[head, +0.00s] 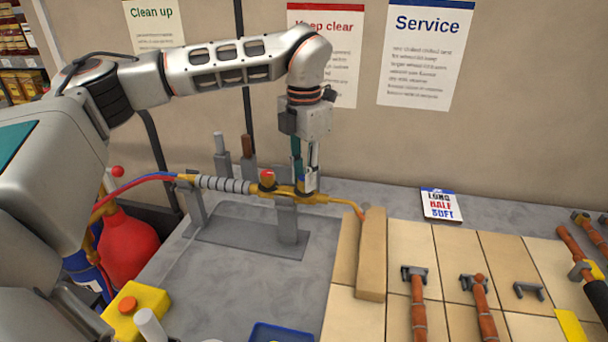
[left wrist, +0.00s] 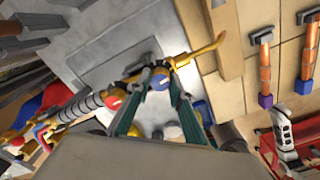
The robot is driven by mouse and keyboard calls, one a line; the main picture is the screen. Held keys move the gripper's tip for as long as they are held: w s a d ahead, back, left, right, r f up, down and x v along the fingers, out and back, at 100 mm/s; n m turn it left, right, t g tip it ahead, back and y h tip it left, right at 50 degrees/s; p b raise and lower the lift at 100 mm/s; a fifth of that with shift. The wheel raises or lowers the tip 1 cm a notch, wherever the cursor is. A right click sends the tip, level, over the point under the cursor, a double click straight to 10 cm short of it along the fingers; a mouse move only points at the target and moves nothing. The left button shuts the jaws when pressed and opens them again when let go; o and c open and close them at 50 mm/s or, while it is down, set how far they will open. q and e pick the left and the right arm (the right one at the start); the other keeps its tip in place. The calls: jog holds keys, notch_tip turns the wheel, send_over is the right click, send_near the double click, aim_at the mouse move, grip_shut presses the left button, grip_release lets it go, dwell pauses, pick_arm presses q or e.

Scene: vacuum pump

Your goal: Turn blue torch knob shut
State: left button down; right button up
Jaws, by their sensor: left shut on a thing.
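The torch (head: 225,184) lies across a grey stand, its grey ribbed handle to the left and its yellow nozzle pointing right. Its red knob (head: 267,178) stands clear of my gripper and also shows in the left wrist view (left wrist: 115,101). The blue knob (left wrist: 160,82) sits to the right of the red one, between my fingertips. My left gripper (head: 305,184) points down from above and is shut on the blue knob, which its fingers mostly hide in the head view. The gripper also shows in the left wrist view (left wrist: 154,80). My right gripper is not in view.
A wooden block (head: 372,255) stands near the nozzle tip. Copper pipes (head: 418,305) lie on tiles to the right. A small card (head: 441,205) reads LONG HALF SOFT. A yellow box with an orange button (head: 128,306) and a blue tray (head: 282,333) are at the front.

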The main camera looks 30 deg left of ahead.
pick_arm(q)
jog(key=shift+m, duration=0.5)
jog(key=c, duration=1.8)
grip_release()
notch_tip(320, 180, up, 12)
jog(key=shift+r, duration=0.1)
jog(key=shift+s, duration=0.1)
